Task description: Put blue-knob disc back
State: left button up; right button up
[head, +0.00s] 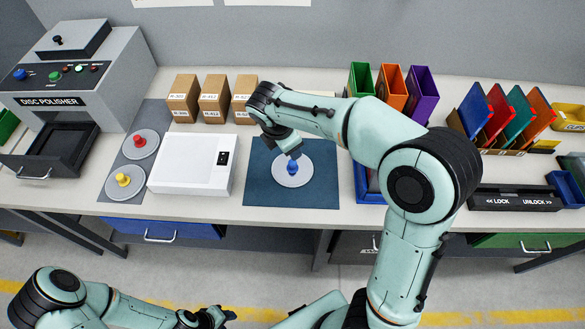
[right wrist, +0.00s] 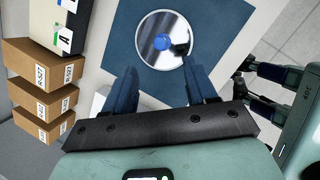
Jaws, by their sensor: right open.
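The blue-knob disc (head: 292,172) is a round light grey plate with a blue knob at its centre. It lies flat on a dark blue mat (head: 262,190) on the bench. My right gripper (head: 294,152) is over the disc. In the right wrist view its two fingers (right wrist: 164,82) are apart with nothing between them, and the disc (right wrist: 150,56) lies beyond the tips, its blue knob roughly in line with the gap. My left gripper (head: 218,317) is low at the bottom of the head view, away from the bench; its jaw gap is unclear.
A red-knob disc (head: 139,144) and a yellow-knob disc (head: 125,182) lie on a grey strip at left, beside a white box (head: 190,165). The disc polisher (head: 110,80) has an open drawer (head: 62,152). Cardboard boxes (head: 214,97) stand behind. Coloured bins (head: 392,90) stand right of them.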

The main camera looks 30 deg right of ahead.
jog(key=s+a+n+t, duration=0.1)
jog(key=n, duration=0.5)
jog(key=n+b, duration=0.1)
jog(key=n, duration=0.2)
send_over(292, 162)
jog(key=s+a, duration=0.2)
jog(key=s, duration=0.1)
jog(key=shift+t, duration=0.3)
jog(key=f, duration=0.7)
jog(key=shift+w+a+f, duration=0.1)
jog(key=shift+w+f, duration=0.15)
jog(key=shift+f, duration=0.1)
jog(key=x, duration=0.5)
jog(key=shift+w+d+f, duration=0.2)
jog(key=shift+w+d, duration=0.05)
pick_arm(q)
jog(key=shift+s+f, duration=0.75)
jog(key=shift+f, duration=0.15)
pick_arm(e)
grip_shut()
